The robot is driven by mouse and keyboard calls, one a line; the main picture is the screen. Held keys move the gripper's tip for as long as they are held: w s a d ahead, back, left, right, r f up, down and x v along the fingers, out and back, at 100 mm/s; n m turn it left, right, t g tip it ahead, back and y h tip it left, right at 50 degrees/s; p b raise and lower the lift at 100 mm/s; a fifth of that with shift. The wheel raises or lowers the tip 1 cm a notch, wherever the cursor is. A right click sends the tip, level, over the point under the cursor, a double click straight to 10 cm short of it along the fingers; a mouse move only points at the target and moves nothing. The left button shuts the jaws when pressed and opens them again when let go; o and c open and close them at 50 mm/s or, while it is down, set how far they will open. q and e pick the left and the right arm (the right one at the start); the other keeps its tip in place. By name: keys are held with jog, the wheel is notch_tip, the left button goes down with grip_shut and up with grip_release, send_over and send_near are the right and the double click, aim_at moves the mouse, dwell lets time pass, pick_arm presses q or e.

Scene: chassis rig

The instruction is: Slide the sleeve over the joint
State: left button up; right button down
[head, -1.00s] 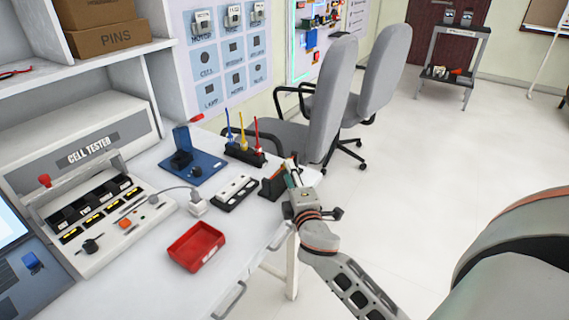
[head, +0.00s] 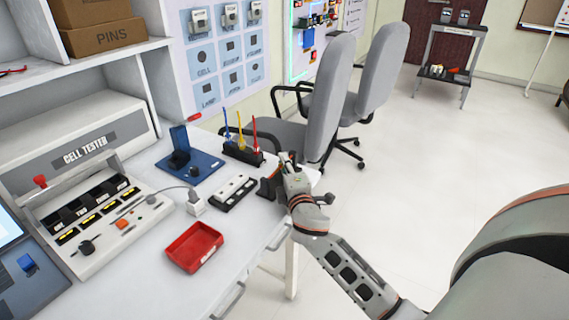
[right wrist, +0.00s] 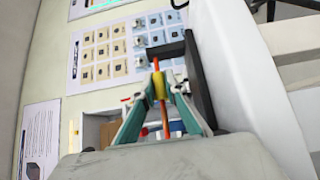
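A short yellow sleeve (right wrist: 160,86) sits around a thin red-orange wire (right wrist: 165,122) in the right wrist view. The wire shows above and below it. My right gripper (right wrist: 161,84) has its teal fingers closed in on the sleeve from both sides. A black bracket (right wrist: 198,82) stands behind and to the right, with an arm reaching across near the wire's top. In the head view my right gripper (head: 287,160) is at the table's right edge beside a dark stand (head: 267,188). The sleeve and wire are too small to tell there, and no joint can be made out. My left gripper is out of view.
A black and white strip holder (head: 235,193), a red tray (head: 194,246), a blue stand (head: 190,167) and a rack of coloured tools (head: 243,152) lie left of the gripper. The cell tester (head: 85,150) is at far left. Chairs (head: 330,90) stand behind.

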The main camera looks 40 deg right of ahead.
jog(key=a, duration=0.1)
jog(key=s+a, duration=0.1)
jog(key=a, duration=0.2)
jog(key=shift+s+a, duration=0.2)
jog(key=shift+s, duration=0.2)
jog(key=shift+a+f, duration=0.15)
jog(key=c, duration=2)
grip_release()
jog(key=shift+c, duration=0.2)
jog(key=shift+s, duration=0.1)
jog(key=v, duration=1.2)
